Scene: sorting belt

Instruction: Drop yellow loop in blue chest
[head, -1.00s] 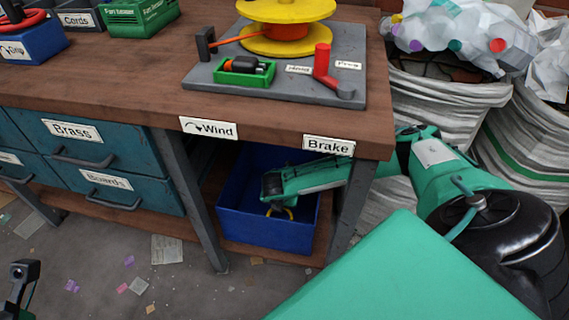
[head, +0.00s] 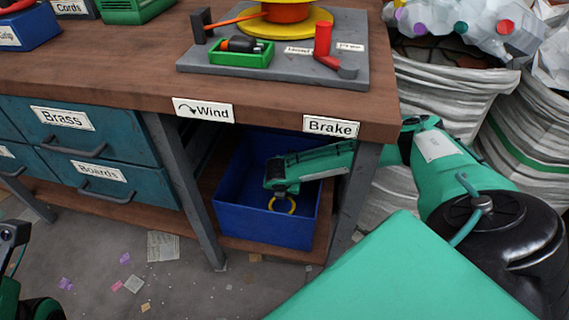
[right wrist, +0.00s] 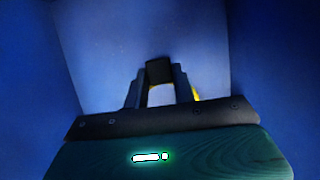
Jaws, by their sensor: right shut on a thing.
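The blue chest (head: 262,228) is an open-topped bin on the low shelf under the workbench. My right gripper (head: 284,194) reaches in under the bench top and is inside or just over the chest opening, pointing down. It is shut on the yellow loop (head: 282,206), which hangs below its fingers. In the right wrist view, blue walls (right wrist: 100,45) surround the gripper (right wrist: 158,78), and only a sliver of the loop (right wrist: 196,94) shows beside a finger. My left gripper (head: 14,234) shows partly at the lower left edge; its fingers are not clear.
The bench top (head: 110,75) and a bench leg (head: 185,190) frame the chest. Teal drawers (head: 90,140) stand to its left. White sacks (head: 450,100) stand at the right. Paper scraps (head: 163,246) lie on the floor.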

